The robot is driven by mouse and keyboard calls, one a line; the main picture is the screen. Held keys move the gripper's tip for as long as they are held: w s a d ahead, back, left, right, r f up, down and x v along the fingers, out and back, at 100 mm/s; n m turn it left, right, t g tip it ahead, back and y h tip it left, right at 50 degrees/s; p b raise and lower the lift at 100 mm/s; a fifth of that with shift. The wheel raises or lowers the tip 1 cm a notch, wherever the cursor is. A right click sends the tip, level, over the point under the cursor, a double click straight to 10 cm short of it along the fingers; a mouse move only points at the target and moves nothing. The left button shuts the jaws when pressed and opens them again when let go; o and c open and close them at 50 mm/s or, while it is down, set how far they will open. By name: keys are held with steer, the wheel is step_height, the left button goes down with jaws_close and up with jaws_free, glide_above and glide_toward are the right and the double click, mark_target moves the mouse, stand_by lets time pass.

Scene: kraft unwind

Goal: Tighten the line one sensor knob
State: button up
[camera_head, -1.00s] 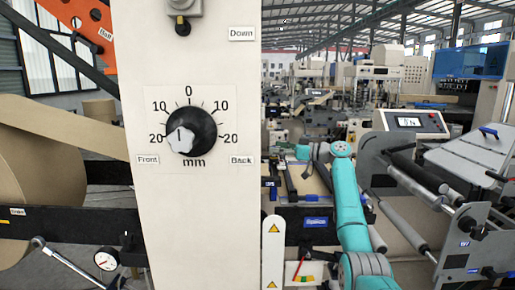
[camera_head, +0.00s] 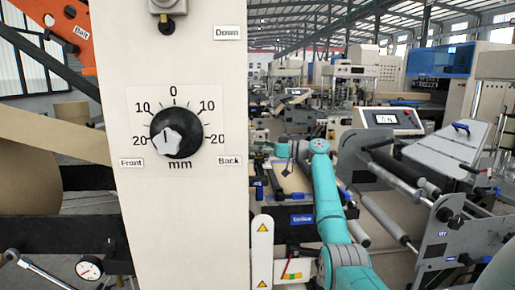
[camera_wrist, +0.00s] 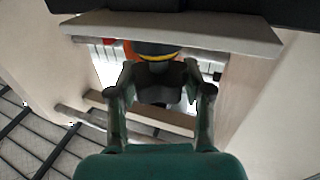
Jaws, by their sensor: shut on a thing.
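In the wrist view my gripper (camera_wrist: 165,80) has its two fingers shut on a dark round knob (camera_wrist: 157,49) with a yellow band. The fingers hide part of the knob, and no label on it shows. In the head view my teal arm rises at the middle right and its end points left beyond the pale panel; my gripper is too small there to make out. A separate black dial (camera_head: 177,133) with a pale pointer is on the panel's near face, well apart from my gripper. Its pointer is toward the lower left.
The pale upright panel (camera_head: 185,220) fills the left middle. A small gauge (camera_head: 89,268) is at lower left, by a large brown paper roll (camera_head: 28,190). Machines with rollers and a display screen (camera_head: 392,119) stand at the right, close beside my arm.

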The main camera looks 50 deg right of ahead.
steer(key=shift+n+y, duration=0.3)
steer(key=shift+y, duration=0.1)
steer(key=shift+n+g+y, duration=0.4)
steer(key=shift+g+y, duration=0.1)
steer(key=shift+y, duration=0.1)
steer(key=o, duration=1.2)
steer(key=shift+s, duration=0.1)
steer(key=shift+v, duration=3.6)
